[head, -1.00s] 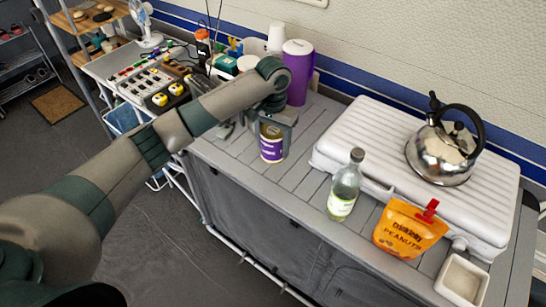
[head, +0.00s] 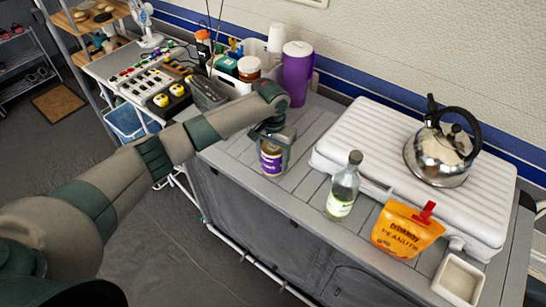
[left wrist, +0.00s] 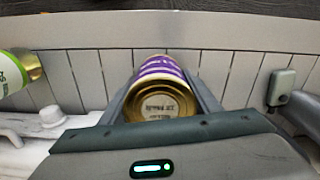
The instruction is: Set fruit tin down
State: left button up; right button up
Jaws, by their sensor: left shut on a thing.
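The fruit tin (head: 271,162) is a small purple-and-cream can, upright near the front left edge of the grey slatted counter (head: 292,203). My left gripper (head: 273,146) is shut on it from above, its fingers on either side and hiding the upper part. In the left wrist view the tin's gold end (left wrist: 158,106) faces the camera between the fingers. The tin's base is at or very close to the counter top; I cannot tell for sure whether it touches. My right gripper is not in view.
Right of the tin stand a glass bottle (head: 343,187), an orange peanuts pouch (head: 405,230) and a white dish (head: 459,278). A closed white stove (head: 375,135) bears a kettle (head: 440,155). A purple tumbler (head: 297,75) stands behind. Bare slats lie between tin and bottle.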

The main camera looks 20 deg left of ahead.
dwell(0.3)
pick_arm(q)
jog(key=o, duration=1.4)
jog(key=shift+o, duration=0.2)
notch_tip(320, 180, up, 12)
jog(key=b, duration=0.2)
jog(key=shift+b, duration=0.3)
